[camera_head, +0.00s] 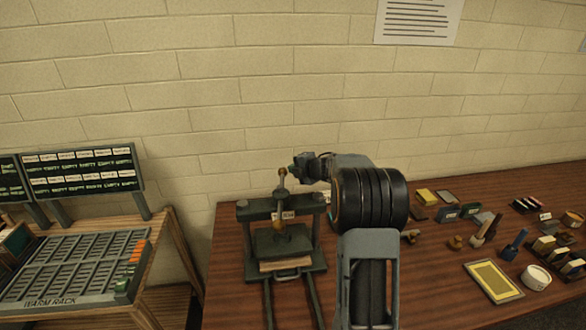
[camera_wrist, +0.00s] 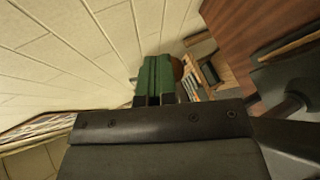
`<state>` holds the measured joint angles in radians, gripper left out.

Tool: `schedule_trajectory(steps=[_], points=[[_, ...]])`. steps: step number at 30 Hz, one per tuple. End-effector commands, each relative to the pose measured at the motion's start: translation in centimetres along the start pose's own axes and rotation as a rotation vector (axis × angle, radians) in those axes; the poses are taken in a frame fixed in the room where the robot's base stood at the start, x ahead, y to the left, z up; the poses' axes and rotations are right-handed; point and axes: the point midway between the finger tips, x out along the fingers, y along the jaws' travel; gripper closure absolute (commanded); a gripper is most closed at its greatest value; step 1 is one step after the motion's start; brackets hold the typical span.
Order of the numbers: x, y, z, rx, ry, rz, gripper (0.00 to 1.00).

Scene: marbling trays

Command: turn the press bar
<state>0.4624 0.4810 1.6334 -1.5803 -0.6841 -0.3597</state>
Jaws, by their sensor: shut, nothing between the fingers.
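The press (camera_head: 250,211) stands on the wooden table, a dark green frame with a plate under its crossbeam. Its press bar (camera_head: 281,198) is a grey rod with a brass-coloured knob at its upper end, over the middle of the crossbeam. My gripper (camera_head: 297,168) is shut and empty, just right of the bar's upper knob; I cannot tell whether it touches. In the wrist view, the shut green fingers of my gripper (camera_wrist: 156,74) fill the centre. A brown rounded part shows just behind them, mostly hidden, and I cannot tell what it is.
A warm rack (camera_head: 75,268) stands left of the table, with a label board (camera_head: 82,170) behind it. Stamps, blocks, a yellow tray (camera_head: 493,281) and a white dish (camera_head: 536,277) lie on the right of the table (camera_head: 440,290). A brick wall is close behind.

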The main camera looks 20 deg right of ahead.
Motion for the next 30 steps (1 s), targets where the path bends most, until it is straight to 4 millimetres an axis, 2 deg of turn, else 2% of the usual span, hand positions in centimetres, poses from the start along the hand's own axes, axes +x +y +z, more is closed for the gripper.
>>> schedule_trajectory(steps=[21,26,30], points=[[-0.4,0.0,0.3,0.004,-0.005,-0.001,1.0],[-1.5,0.7,1.2,0.003,-0.003,-0.001,1.0],[-3.1,0.9,2.8,0.0,0.001,-0.001,1.0]])
